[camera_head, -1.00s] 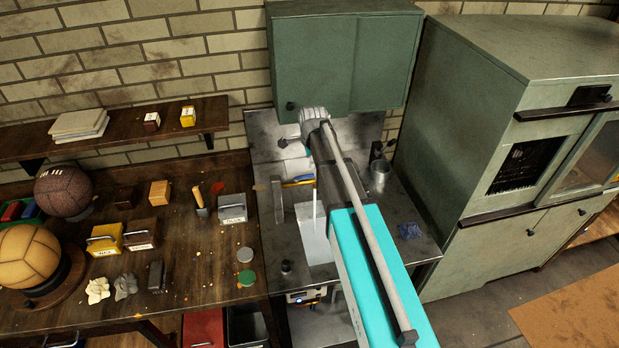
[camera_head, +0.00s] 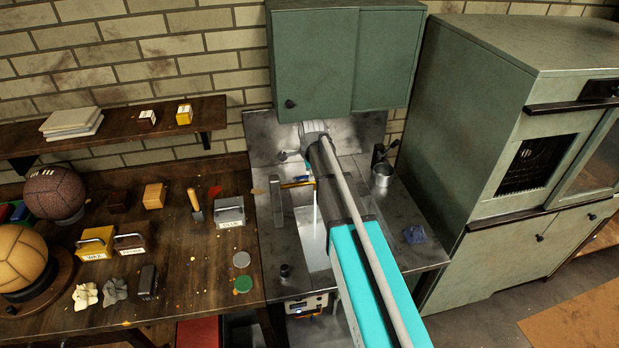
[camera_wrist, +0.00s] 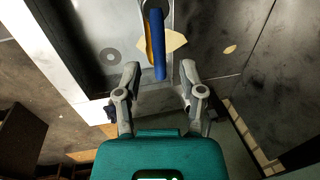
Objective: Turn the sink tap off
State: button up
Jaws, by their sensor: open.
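The steel sink (camera_head: 312,244) stands below the green wall cabinet, partly covered by my arm. A blue and yellow-orange handle, seemingly the tap's, (camera_head: 297,183) shows at the back of the sink; a thin white vertical streak that looks like running water (camera_head: 316,208) shows just right of it. In the wrist view the blue handle (camera_wrist: 158,45) hangs between and just beyond the fingertips of my gripper (camera_wrist: 160,68). The gripper is open, with a finger on either side and no clear contact. In the head view my arm hides most of the gripper and the tap's body.
A green cabinet (camera_head: 345,60) hangs close above my wrist. A wooden bench (camera_head: 190,270) with balls and boxes is at left; a tall green oven unit (camera_head: 510,160) is at right.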

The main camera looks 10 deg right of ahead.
jog(key=shift+f, duration=0.3)
grip_shut()
dwell(0.3)
